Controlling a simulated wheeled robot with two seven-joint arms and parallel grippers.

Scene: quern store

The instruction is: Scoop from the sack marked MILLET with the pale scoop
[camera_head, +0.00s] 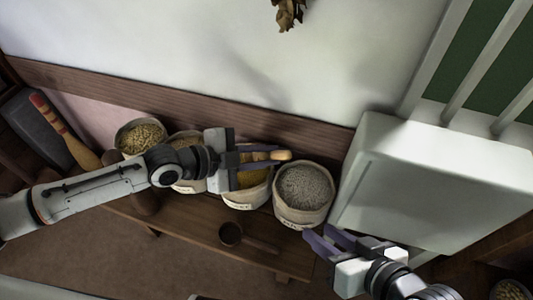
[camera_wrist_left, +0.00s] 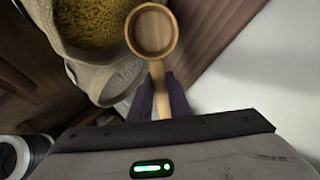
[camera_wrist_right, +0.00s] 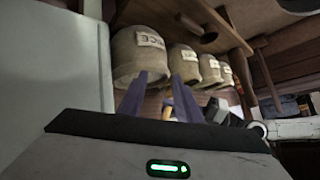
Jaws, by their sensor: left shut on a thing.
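My left gripper (camera_head: 265,162) is shut on the handle of the pale scoop (camera_wrist_left: 152,32), above the sacks. In the left wrist view the scoop's round bowl looks empty and is beside the rim of a sack of yellowish grain (camera_wrist_left: 92,22). In the head view the sacks stand in a row: one with yellow-green grain (camera_head: 141,136), one mostly hidden by my arm (camera_head: 188,186), one with yellow grain (camera_head: 250,180) and one with grey-white grain (camera_head: 304,186). I cannot read MILLET on any label; the nearest in the right wrist view seems to read RICE (camera_wrist_right: 150,40). My right gripper (camera_head: 327,240) is open and empty.
A dark scoop (camera_head: 231,234) lies on the wooden bench (camera_head: 185,222) before the sacks. A big white box (camera_head: 435,185) stands at the right, close to my right gripper. A red-striped wooden thing (camera_head: 62,132) leans at the left. The wall (camera_head: 215,55) rises behind the sacks.

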